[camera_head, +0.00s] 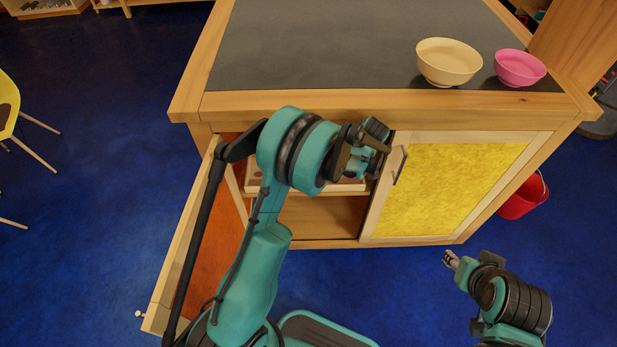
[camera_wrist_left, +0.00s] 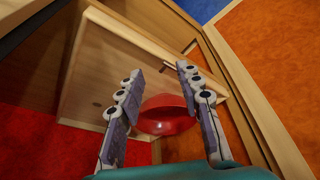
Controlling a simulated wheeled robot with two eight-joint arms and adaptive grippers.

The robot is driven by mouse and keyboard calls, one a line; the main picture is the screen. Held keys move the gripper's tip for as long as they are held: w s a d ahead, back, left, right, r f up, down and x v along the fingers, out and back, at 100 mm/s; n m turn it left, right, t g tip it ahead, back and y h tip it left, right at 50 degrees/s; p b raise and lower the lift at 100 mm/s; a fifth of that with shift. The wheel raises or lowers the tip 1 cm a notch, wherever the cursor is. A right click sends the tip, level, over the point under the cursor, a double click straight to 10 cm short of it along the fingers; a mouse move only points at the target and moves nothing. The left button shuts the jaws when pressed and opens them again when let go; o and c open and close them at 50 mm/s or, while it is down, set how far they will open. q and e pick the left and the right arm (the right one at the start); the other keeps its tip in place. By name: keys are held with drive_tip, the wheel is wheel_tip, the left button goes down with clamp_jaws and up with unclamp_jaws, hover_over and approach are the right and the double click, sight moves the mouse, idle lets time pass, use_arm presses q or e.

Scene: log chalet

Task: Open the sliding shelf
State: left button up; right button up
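The wooden cabinet (camera_head: 390,110) has its left door (camera_head: 185,235) swung open, showing an orange inner face. Inside, a pale wooden sliding shelf (camera_head: 345,187) shows partly behind my left arm. In the left wrist view, a pale wooden board (camera_wrist_left: 105,65), apparently this shelf, lies beyond the fingers. My left gripper (camera_head: 372,145) is at the cabinet opening, beside the right door's edge; in the wrist view its two fingers (camera_wrist_left: 160,72) are spread apart with nothing clearly gripped. My right gripper (camera_head: 450,258) is low at the right, away from the cabinet; its fingers are too small to judge.
The yellow right door (camera_head: 450,190) is closed and has a dark handle (camera_head: 401,165). A red bowl (camera_wrist_left: 165,115) shows between the left fingers. A cream bowl (camera_head: 447,62) and pink bowl (camera_head: 519,67) stand on the countertop. A red bucket (camera_head: 524,198) stands at right.

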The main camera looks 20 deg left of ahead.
use_arm(q)
wheel_tip(320, 180, down, 10)
drive_tip(key=n+g+y, duration=0.1)
drive_tip(key=n, duration=0.3)
drive_tip(key=a, duration=0.4)
drive_tip(key=a+b, duration=0.1)
drive_tip(key=a, duration=0.2)
drive_tip(key=a+b, duration=0.1)
drive_tip(key=a, duration=0.3)
drive_tip(key=shift+a+f, duration=0.25)
drive_tip(key=shift+a, duration=0.05)
drive_tip(key=shift+a+f+b, duration=0.35)
drive_tip(key=shift+f+b, duration=0.1)
drive_tip(key=shift+f, duration=0.05)
clamp_jaws()
